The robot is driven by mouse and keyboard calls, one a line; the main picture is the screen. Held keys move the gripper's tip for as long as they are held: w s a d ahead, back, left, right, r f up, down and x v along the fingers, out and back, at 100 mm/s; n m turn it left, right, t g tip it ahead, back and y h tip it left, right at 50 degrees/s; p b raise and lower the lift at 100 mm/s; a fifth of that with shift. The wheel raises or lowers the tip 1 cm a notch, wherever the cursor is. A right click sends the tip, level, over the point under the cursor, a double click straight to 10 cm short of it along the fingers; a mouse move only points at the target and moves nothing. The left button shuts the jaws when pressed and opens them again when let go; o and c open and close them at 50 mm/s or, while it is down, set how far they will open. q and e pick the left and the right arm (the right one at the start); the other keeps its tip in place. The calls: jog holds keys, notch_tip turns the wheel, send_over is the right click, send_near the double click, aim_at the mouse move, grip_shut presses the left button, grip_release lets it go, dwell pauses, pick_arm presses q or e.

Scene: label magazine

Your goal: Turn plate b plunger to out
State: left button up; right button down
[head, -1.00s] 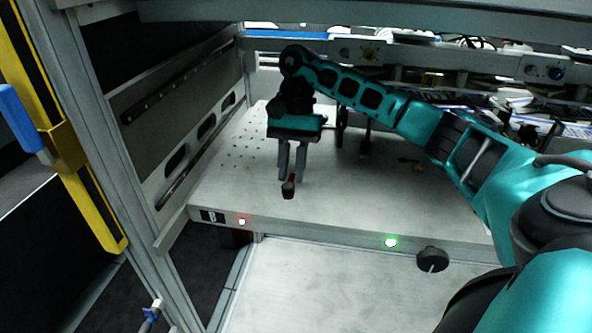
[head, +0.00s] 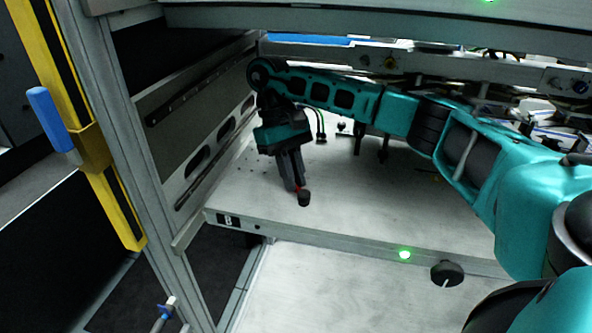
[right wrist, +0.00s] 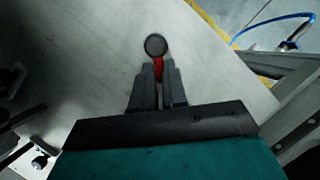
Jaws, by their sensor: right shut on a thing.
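The plunger (head: 304,199) has a round black knob on a red stem, near the front left of the pale plate b (head: 400,208). It also shows in the right wrist view, with its knob (right wrist: 155,45) just beyond the fingertips. My right gripper (head: 295,188) is shut on the plunger's red stem, its fingers tilted down to the right in the head view. The gripper also shows in the right wrist view (right wrist: 158,72). The fingers hide part of the stem. My left gripper is out of view.
A dark "B" label (head: 228,220) marks the plate's front left edge. A green light (head: 404,254) glows on that edge, left of a dark round knob (head: 447,273). The frame's slotted side wall (head: 205,150) stands close to the left. The plate's front right is clear.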

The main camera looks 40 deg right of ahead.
jog(key=shift+s+d+n+h, duration=0.1)
jog(key=shift+n+h, duration=0.4)
jog(key=shift+n, duration=0.4)
jog(key=shift+f, duration=0.1)
jog(key=c, duration=1.2)
grip_release()
jog(key=shift+s, duration=0.15)
jog(key=shift+o, duration=0.2)
